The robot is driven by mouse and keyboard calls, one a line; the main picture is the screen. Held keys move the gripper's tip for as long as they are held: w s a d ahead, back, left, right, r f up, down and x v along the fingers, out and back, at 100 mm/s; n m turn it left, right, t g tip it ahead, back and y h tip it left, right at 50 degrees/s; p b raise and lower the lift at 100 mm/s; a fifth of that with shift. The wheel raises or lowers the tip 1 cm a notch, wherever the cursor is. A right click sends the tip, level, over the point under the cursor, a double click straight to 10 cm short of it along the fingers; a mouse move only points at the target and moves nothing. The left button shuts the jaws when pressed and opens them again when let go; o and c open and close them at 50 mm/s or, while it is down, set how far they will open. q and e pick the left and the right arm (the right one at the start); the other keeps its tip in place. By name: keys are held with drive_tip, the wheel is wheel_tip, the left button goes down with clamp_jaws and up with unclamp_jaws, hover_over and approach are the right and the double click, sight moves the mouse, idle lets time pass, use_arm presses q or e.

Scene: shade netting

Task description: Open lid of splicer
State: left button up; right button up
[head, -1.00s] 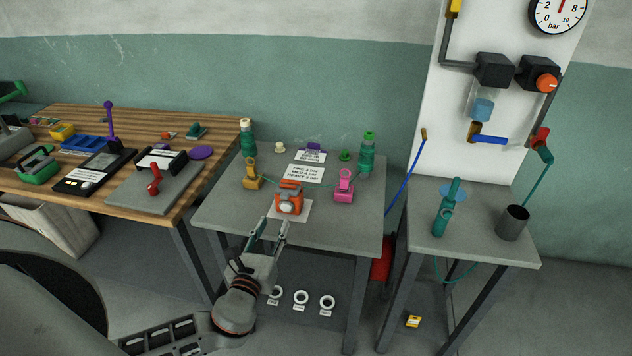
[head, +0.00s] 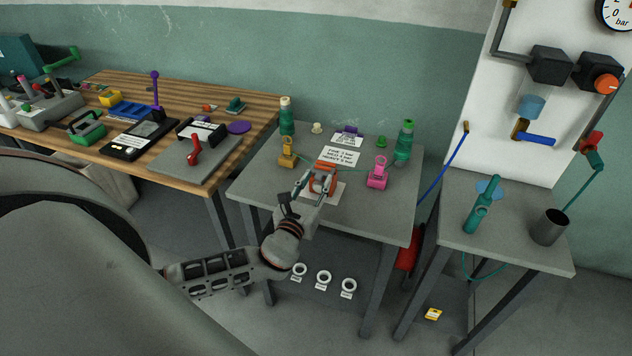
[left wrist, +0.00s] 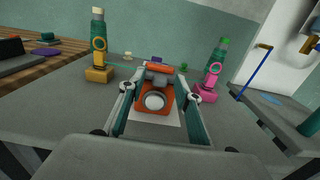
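The splicer (head: 325,180) is a small orange block with a grey round part on its front, on a white sheet (head: 334,193) on the middle grey table. In the left wrist view the splicer (left wrist: 141,101) lies straight ahead, with a grey and orange bar across its top (left wrist: 158,73). It looks closed. My left gripper (head: 312,188) is at its front side. In the left wrist view its two fingers (left wrist: 162,92) are spread, one on each side of the splicer, with nothing gripped. I cannot tell whether a finger touches it. My right gripper is not in view.
A yellow clamp (head: 287,152) and a pink clamp (head: 377,173) flank the splicer, with green bottle-like posts (head: 287,118) (head: 404,143) behind. A thin green line runs between them. A printed card (head: 341,156) lies behind. The table's front left is bare.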

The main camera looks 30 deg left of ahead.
use_arm(q)
clamp_jaws()
